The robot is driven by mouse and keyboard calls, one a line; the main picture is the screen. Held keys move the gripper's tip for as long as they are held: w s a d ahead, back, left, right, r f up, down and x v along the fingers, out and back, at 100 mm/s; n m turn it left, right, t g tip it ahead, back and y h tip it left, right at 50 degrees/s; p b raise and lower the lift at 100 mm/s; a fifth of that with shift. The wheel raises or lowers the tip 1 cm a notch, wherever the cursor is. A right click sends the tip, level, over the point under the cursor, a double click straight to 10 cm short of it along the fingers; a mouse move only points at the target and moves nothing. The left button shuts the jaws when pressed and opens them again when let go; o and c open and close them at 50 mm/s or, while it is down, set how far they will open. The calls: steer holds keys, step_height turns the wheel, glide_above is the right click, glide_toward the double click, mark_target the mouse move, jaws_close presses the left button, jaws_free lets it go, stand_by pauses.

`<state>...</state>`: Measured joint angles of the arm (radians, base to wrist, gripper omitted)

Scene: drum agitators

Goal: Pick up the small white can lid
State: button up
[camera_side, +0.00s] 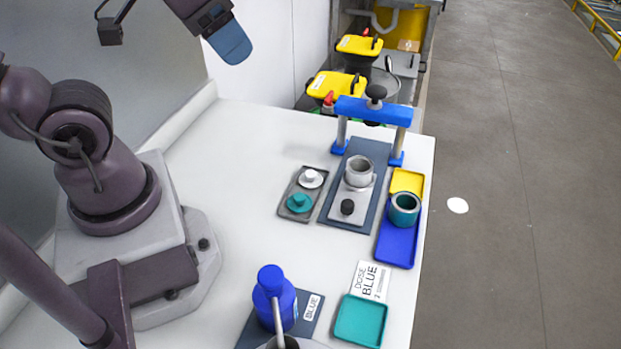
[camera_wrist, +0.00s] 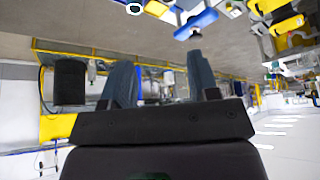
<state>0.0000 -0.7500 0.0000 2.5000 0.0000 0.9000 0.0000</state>
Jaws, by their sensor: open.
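The small white can lid (camera_side: 311,178), with a raised knob, lies at the back of a small dark grey tray (camera_side: 283,208) on the white table. A teal lid (camera_side: 299,202) lies in front of it on the same tray. My gripper (camera_side: 230,45) is high above the table, up and left of the lid, far from it. In the wrist view my gripper (camera_wrist: 162,85) shows two dark blue fingers spread apart with nothing between them. I cannot make out the white lid in the wrist view.
A blue clamp frame (camera_side: 375,108) stands right of the lids, with a grey cup (camera_side: 359,171) at its base. Blue tray (camera_side: 397,245), teal cup (camera_side: 404,208), yellow tray (camera_side: 408,181), blue bottle (camera_side: 274,297) and teal tray (camera_side: 360,320) stand nearby. Table left of the lids is clear.

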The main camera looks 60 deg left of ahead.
steer(key=shift+f, duration=0.1)
steer(key=n+g, duration=0.6)
steer(key=n, duration=0.6)
glide_above(311, 173)
step_height(311, 173, down, 21)
step_height(311, 173, down, 7)
steer(key=shift+s+a+f, duration=0.1)
steer(key=shift+s+f, duration=0.05)
steer(key=shift+f, duration=2.7)
steer(key=c, duration=1)
